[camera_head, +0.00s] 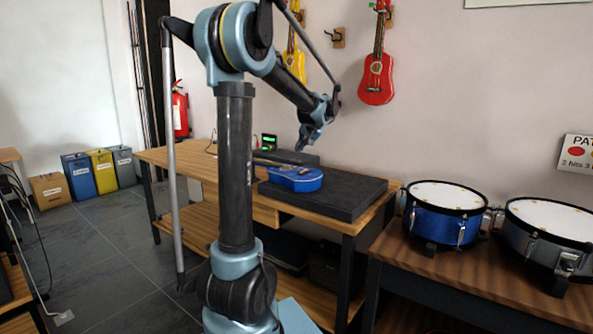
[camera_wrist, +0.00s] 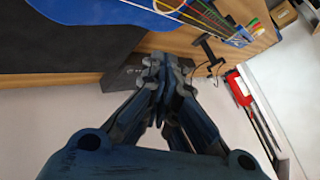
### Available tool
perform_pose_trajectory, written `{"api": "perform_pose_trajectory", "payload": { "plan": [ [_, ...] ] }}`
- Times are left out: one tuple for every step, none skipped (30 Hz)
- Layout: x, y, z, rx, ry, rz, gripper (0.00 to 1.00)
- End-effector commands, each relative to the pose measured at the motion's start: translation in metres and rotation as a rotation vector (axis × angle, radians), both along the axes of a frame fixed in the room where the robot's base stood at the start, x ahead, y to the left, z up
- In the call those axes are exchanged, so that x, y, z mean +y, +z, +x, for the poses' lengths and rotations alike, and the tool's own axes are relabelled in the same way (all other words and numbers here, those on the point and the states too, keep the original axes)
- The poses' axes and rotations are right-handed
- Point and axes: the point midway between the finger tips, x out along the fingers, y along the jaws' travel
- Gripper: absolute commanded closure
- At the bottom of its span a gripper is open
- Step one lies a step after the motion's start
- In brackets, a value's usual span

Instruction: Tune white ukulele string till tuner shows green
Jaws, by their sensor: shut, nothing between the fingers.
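A blue ukulele (camera_head: 296,178) lies on a black mat (camera_head: 345,198) on the wooden table. I see no white ukulele. In the wrist view the blue body (camera_wrist: 140,7) and coloured strings (camera_wrist: 205,14) show along the top edge. A small tuner (camera_head: 268,142) with a green-lit display stands at the back of the table, left of the ukulele. Its reading is too small to make out. My gripper (camera_head: 301,147) is above and behind the ukulele, apart from it. In the wrist view my gripper (camera_wrist: 160,66) is shut and empty.
Red (camera_head: 377,75) and yellow (camera_head: 293,62) ukuleles hang on the wall. A blue drum (camera_head: 436,228) and a grey drum (camera_head: 535,246) stand on the right table. A fire extinguisher (camera_head: 180,112) is on the wall at left. The mat's right part is clear.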

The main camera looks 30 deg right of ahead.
Motion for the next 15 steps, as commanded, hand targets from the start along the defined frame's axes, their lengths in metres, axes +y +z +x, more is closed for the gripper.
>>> {"api": "perform_pose_trajectory", "payload": {
  "plan": [
    [0.0, -0.006, 0.0, 0.0, 0.0, 0.0, 1.0],
    [0.0, -0.01, 0.0, 0.0, 0.0, 0.0, 1.0],
    [0.0, -0.015, 0.0, 0.0, 0.0, 0.0, 1.0],
    [0.0, -0.018, 0.0, 0.0, 0.0, 0.0, 1.0],
    [0.0, -0.022, 0.0, 0.0, 0.0, 0.0, 1.0],
    [0.0, -0.026, 0.0, 0.0, 0.0, 0.0, 1.0],
    [0.0, -0.029, 0.0, 0.0, 0.0, 0.0, 1.0],
    [0.0, -0.032, 0.0, 0.0, 0.0, 0.0, 1.0],
    [0.0, -0.036, 0.0, 0.0, 0.0, 0.0, 1.0],
    [0.0, -0.039, 0.0, 0.0, 0.0, 0.0, 1.0],
    [0.0, -0.041, 0.0, 0.0, 0.0, 0.0, 1.0],
    [0.0, -0.044, 0.0, 0.0, 0.0, 0.0, 1.0],
    [0.0, -0.046, 0.0, 0.0, 0.0, 0.0, 1.0],
    [0.0, -0.047, 0.0, 0.0, 0.0, 0.0, 1.0],
    [0.0, -0.049, 0.0, 0.0, 0.0, 0.0, 1.0]
  ]
}}
